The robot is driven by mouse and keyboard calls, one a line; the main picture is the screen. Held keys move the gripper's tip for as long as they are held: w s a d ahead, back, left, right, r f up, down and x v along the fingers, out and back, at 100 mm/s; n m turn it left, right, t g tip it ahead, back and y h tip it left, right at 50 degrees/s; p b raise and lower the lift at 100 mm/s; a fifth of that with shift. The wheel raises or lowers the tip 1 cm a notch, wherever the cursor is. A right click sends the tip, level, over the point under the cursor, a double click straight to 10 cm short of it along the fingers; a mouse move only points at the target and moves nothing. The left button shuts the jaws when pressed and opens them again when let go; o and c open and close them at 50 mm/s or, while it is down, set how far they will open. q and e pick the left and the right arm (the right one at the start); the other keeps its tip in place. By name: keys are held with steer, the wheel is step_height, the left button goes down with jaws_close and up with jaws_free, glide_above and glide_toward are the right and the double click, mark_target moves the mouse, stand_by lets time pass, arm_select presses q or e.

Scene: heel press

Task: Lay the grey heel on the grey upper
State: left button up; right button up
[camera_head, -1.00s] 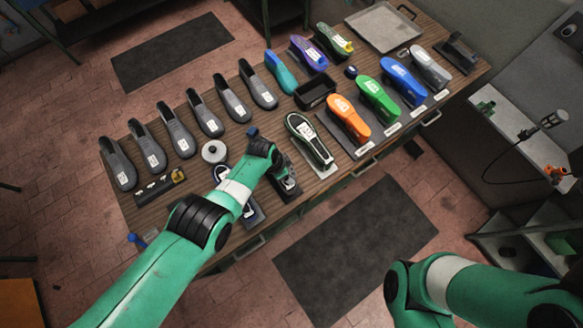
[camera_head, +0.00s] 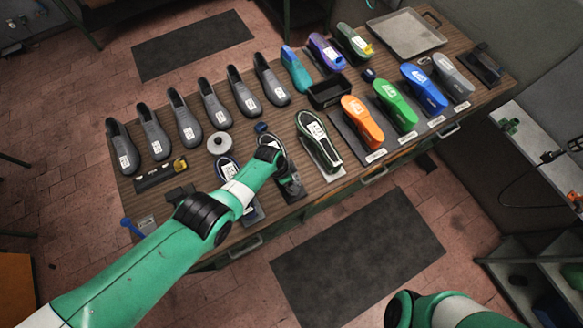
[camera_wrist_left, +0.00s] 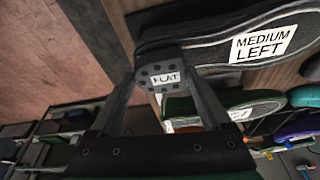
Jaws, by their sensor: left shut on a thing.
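My left gripper (camera_wrist_left: 164,84) is shut on a small grey heel (camera_wrist_left: 170,66) with a white label reading FLAT. In the left wrist view the heel is against or just in front of the end of a grey upper (camera_wrist_left: 215,50) labelled MEDIUM LEFT; I cannot tell whether they touch. In the head view my left gripper (camera_head: 284,176) is low over the bench's front part, and the arm hides the heel and much of what lies beneath. My right arm enters at the bottom right; its gripper is out of view.
Several grey shoes (camera_head: 185,118) stand in a row along the bench's back left. A dark green shoe (camera_head: 318,138) stands just right of the gripper. Orange (camera_head: 362,120), green and blue shoes stand further right. A round grey disc (camera_head: 220,143) lies left of the arm.

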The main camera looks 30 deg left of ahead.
arm_select(q)
steer(key=shift+f+b, duration=0.55)
steer(key=shift+b, duration=0.05)
arm_select(e)
steer(key=shift+f, duration=0.6)
arm_select(q)
steer(key=o, duration=1.2)
arm_select(e)
steer(key=shift+r, duration=0.1)
